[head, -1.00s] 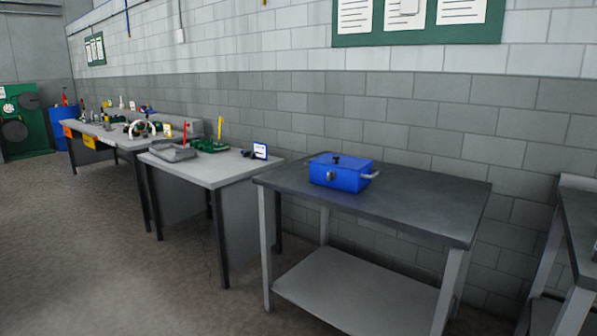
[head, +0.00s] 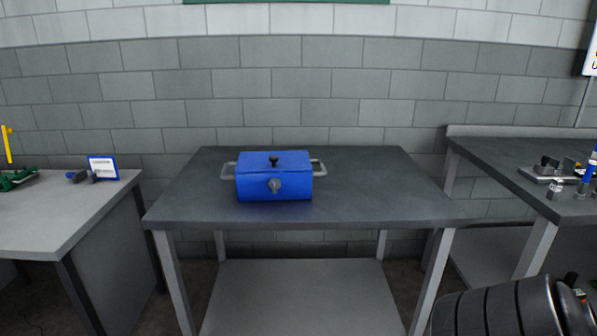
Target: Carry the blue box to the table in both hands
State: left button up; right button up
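The blue box (head: 255,187) stands upright on a dark grey table (head: 370,190), a little left of the table's middle. It has a grey handle on each side, a black knob on its lid and a grey round fitting on its front. Neither of my grippers shows in the head view, and nothing is touching the box.
The table has a lower shelf (head: 300,295). A lighter table (head: 50,215) on the left holds a small sign (head: 103,167). A workbench (head: 530,180) on the right holds small metal parts. A block wall stands behind.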

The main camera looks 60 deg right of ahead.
aim_at(35, 215)
jog(key=z, duration=1.05)
jog(key=i, duration=1.1)
jog(key=z, duration=1)
